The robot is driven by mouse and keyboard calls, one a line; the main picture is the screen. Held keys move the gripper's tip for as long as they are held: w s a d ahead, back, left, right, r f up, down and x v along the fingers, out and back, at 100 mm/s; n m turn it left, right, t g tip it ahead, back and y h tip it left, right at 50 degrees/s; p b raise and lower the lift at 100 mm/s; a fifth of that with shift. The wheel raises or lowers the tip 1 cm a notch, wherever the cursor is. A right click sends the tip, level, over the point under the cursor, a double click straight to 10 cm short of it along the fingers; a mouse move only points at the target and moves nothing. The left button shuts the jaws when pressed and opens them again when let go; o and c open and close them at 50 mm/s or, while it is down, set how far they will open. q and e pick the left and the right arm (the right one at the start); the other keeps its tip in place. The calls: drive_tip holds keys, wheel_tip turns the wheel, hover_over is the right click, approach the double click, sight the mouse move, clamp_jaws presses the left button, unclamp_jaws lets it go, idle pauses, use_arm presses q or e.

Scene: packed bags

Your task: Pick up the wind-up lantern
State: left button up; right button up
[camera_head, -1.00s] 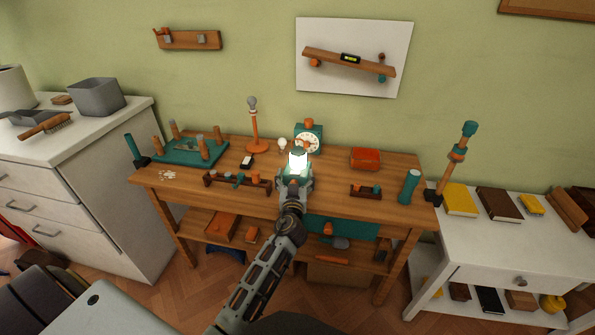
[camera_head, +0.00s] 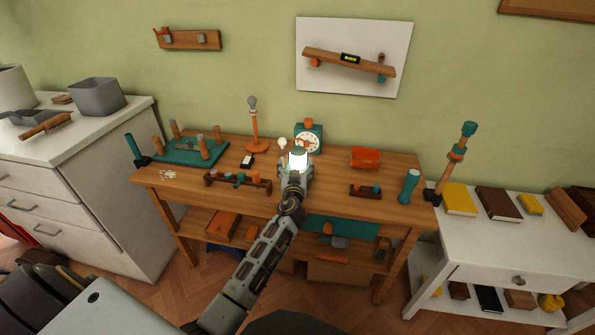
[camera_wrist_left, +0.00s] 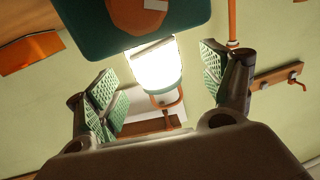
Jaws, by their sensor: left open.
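The wind-up lantern (camera_head: 298,161) glows bright white at the back middle of the wooden workbench, in front of a teal dial device (camera_head: 316,133). My left gripper (camera_head: 299,172) reaches it from the front and hides its lower part in the head view. In the left wrist view the lantern (camera_wrist_left: 156,66) shows a teal band and a thin orange handle. There my left gripper (camera_wrist_left: 160,78) is open, with one green-padded finger on each side of the lantern. My right gripper is not in view.
A small bulb (camera_head: 282,144) and an orange post lamp (camera_head: 257,130) stand left of the lantern. An orange box (camera_head: 365,158) lies to the right. A wooden rack (camera_head: 237,181) and a small wooden block (camera_head: 365,191) lie nearer the front.

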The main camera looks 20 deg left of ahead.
sight(298, 160)
use_arm(q)
drive_tip(key=shift+w+a+r, duration=0.15)
drive_tip(key=shift+w+r, duration=0.05)
drive_tip(key=shift+w, duration=0.55)
drive_tip(key=shift+p+x, duration=0.4)
drive_tip(key=shift+x, duration=0.9)
drive_tip(key=shift+w+r, duration=0.1)
drive_tip(key=shift+w, duration=0.15)
drive_tip(key=shift+w+a, duration=0.1)
drive_tip(key=shift+w, duration=0.2)
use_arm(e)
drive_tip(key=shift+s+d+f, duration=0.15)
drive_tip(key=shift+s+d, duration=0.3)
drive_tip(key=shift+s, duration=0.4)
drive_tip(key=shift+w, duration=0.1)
use_arm(q)
drive_tip(key=shift+c, duration=0.4)
